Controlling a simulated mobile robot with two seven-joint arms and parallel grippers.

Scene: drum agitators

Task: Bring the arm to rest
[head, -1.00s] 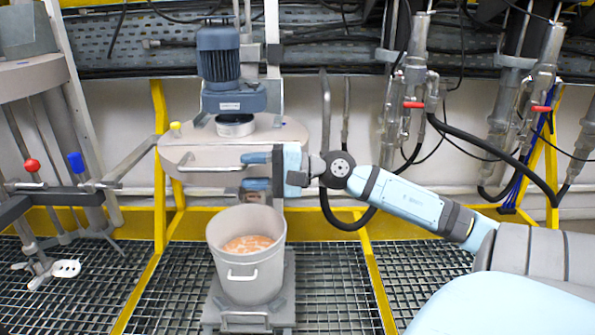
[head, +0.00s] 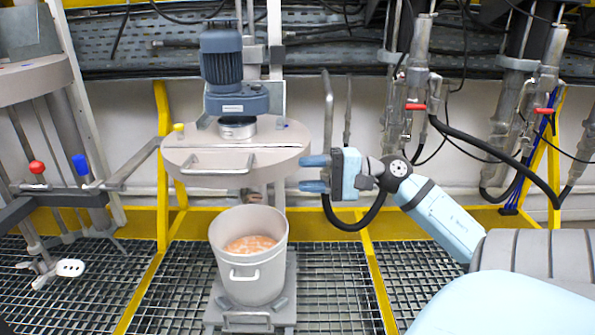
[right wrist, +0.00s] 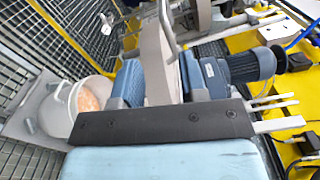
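My right gripper (head: 312,173) is in the head view, just right of the round grey agitator lid (head: 280,143). Its two blue fingers point left and are apart, with nothing between them. The lid's bar handle (head: 217,170) is on its front, clear of the gripper. My right arm (head: 445,225) reaches in from the lower right. In the right wrist view the two blue fingers (right wrist: 160,80) are also apart, with the lid's edge behind them. My left gripper is not in view.
A grey drum (head: 250,265) with orange-pink contents stands below the lid on a grey stand. A blue motor (head: 222,65) sits above the lid. Another agitator with red and blue knobs (head: 80,163) stands left. Pipes with red valve handles (head: 415,107) hang at right.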

